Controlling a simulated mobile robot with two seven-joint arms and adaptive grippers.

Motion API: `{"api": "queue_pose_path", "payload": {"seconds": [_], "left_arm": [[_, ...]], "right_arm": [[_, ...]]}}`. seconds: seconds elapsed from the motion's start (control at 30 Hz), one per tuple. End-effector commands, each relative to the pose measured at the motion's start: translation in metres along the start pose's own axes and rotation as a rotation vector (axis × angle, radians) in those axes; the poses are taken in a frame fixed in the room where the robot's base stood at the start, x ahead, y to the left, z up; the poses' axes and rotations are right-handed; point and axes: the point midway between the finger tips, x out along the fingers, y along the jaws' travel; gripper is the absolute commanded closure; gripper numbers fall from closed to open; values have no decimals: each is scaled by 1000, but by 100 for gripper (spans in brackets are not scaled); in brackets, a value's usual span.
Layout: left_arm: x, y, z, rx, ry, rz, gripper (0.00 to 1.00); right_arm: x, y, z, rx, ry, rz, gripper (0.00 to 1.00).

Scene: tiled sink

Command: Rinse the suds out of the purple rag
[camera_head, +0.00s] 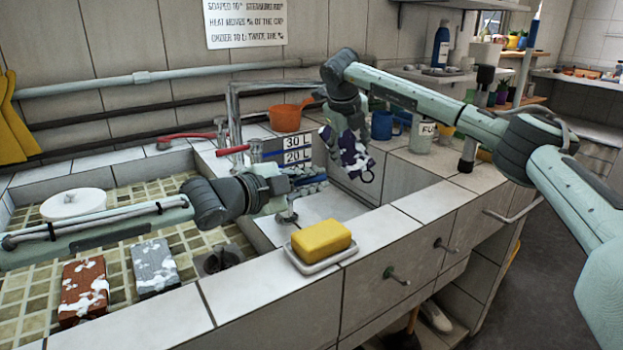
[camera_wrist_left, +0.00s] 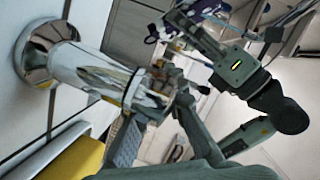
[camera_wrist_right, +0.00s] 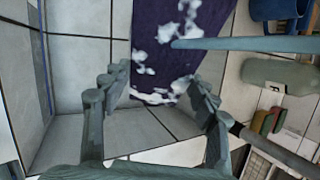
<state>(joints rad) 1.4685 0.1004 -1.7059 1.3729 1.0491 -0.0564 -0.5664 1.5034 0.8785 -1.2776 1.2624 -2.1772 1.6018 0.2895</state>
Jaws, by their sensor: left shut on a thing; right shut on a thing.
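The purple rag (camera_head: 354,152) hangs over the right basin in the head view, with white suds on it. My right gripper (camera_head: 346,126) is shut on its upper part. In the right wrist view the rag (camera_wrist_right: 170,25) shows white foam patches between the fingers (camera_wrist_right: 158,88). My left gripper (camera_head: 300,186) is low at the near side of the basin. In the left wrist view its fingers (camera_wrist_left: 146,92) are closed around the end of a chrome fitting (camera_wrist_left: 85,68) that projects from white tile. The basin floor is partly hidden, and I cannot make out any water.
Red-handled taps (camera_head: 232,151) and a grey pipe stand behind the basin, near level labels (camera_head: 297,149). A yellow block in a dish (camera_head: 316,262) sits on the near ledge. An orange pot (camera_head: 286,118) stands behind.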

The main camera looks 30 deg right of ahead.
Motion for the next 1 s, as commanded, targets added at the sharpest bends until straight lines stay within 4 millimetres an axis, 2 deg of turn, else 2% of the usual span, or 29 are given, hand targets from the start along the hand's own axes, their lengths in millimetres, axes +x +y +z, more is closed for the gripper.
{"api": "queue_pose_path", "payload": {"seconds": [0.1, 0.4, 0.8, 0.83, 1.0], "left_arm": [[1, 0, -6, 20, 42, 19, 100], [-5, 4, -9, 39, 152, 90, 100], [-6, 6, -10, 39, 169, 103, 100], [-6, 5, -10, 39, 169, 103, 85], [-6, 5, -9, 39, 167, 103, 67]], "right_arm": [[0, 0, 0, 0, 0, 0, 69], [0, 0, 0, 0, 0, 0, 69], [0, 0, 0, 0, 0, 0, 69], [0, 0, 0, 0, 0, 0, 69], [0, 0, 0, 0, 0, 0, 69]]}}
